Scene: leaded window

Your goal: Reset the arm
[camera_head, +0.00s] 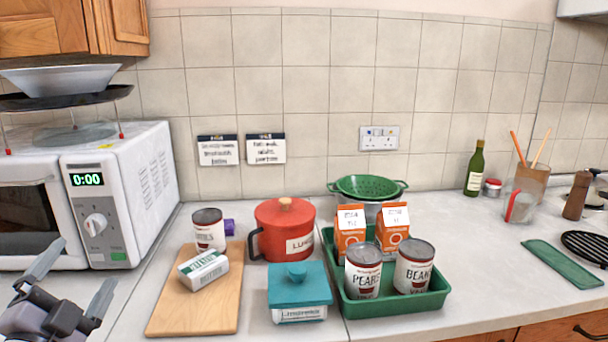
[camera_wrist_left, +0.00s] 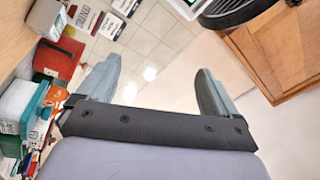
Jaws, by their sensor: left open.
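My left gripper (camera_head: 72,282) is at the lower left of the head view, in front of the white microwave (camera_head: 88,200). Its two fingers are spread apart with nothing between them. In the left wrist view the open fingers (camera_wrist_left: 158,95) point toward the tiled wall and the wooden cupboard. My right gripper does not show in either view.
A wooden board (camera_head: 195,318) holds a can (camera_head: 208,230) and a white carton (camera_head: 203,270). Beside it are a red pot (camera_head: 283,228), a teal-lidded container (camera_head: 299,290) and a green tray (camera_head: 400,304) with cans and orange cartons.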

